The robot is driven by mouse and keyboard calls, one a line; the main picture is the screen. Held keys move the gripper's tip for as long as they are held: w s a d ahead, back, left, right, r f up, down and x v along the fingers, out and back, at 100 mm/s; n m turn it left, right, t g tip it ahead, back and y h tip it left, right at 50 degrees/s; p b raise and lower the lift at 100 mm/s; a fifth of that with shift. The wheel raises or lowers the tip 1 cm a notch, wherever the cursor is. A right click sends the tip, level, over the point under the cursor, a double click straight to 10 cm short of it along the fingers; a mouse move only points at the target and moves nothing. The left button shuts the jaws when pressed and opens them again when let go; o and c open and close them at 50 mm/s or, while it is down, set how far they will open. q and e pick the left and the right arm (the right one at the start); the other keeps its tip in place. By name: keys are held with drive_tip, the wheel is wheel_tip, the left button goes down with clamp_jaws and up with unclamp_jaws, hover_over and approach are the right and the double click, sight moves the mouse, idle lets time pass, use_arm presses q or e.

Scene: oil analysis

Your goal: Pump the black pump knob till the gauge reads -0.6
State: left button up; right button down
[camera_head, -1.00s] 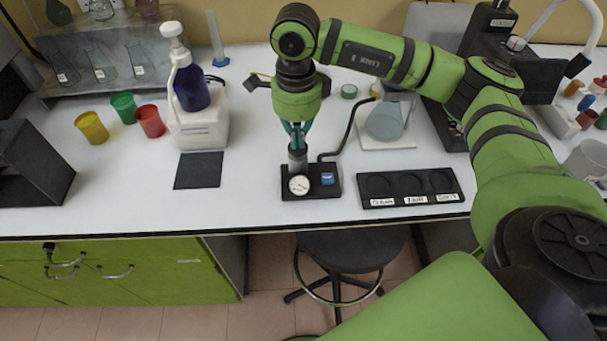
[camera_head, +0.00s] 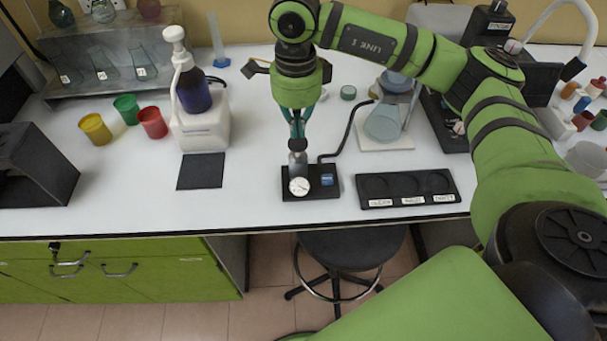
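The small black pump base (camera_head: 327,191) lies flat on the white bench near its front edge. It carries a round white gauge (camera_head: 299,186), a blue block (camera_head: 327,180) and an upright metal cylinder (camera_head: 298,166). The gauge needle is too small to read. My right gripper (camera_head: 297,138) points straight down over the cylinder. Its teal fingers are closed around the black pump knob (camera_head: 297,145), which they partly hide. A black hose (camera_head: 347,140) runs from the base towards a conical flask (camera_head: 383,122). My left gripper is not in view.
A black three-slot tray (camera_head: 408,202) lies right of the pump. A dark mat (camera_head: 201,171) and a white holder with a blue pump bottle (camera_head: 196,93) stand left. Coloured cups (camera_head: 126,109) stand farther left. Bare bench lies between mat and pump.

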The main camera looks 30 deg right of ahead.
drive_tip(key=shift+r, duration=0.1)
drive_tip(key=shift+r+p, duration=1.45)
drive_tip(key=shift+r, duration=1.05)
drive_tip(key=shift+f, duration=0.15)
